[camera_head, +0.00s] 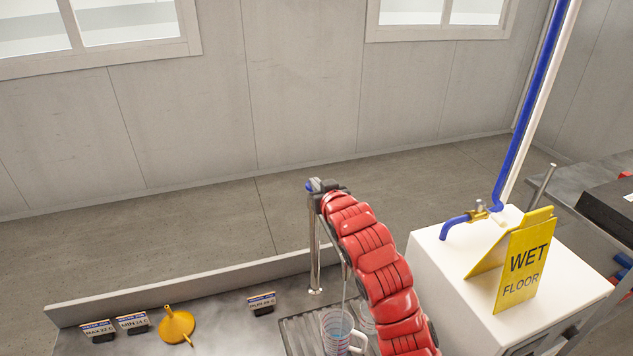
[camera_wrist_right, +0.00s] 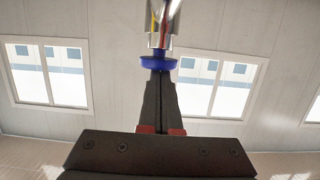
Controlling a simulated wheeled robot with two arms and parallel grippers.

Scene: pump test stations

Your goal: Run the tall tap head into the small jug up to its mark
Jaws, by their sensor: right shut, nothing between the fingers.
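The tall tap (camera_head: 315,255) is a chrome column with a blue knob (camera_head: 312,185) at its top. In the right wrist view the blue knob (camera_wrist_right: 158,63) is under a chrome part. My right gripper (camera_head: 324,187) is shut and empty at the tap's top; its fingertips (camera_wrist_right: 159,73) meet or nearly meet the knob, and contact is unclear. A clear jug (camera_head: 337,325) with coloured lines and a pale handle stands below, partly cut off by the frame. A thin pale line drops toward it beside my arm; I cannot tell if it is water. The fill level is unclear. My left gripper is out of view.
The jug stands on a grey drain tray (camera_head: 292,328). A yellow funnel (camera_head: 177,326) and small label signs (camera_head: 262,303) are left of it. A white cabinet (camera_head: 455,270) with a yellow wet-floor sign (camera_head: 525,262) and a blue pipe (camera_head: 519,140) stands right of my arm.

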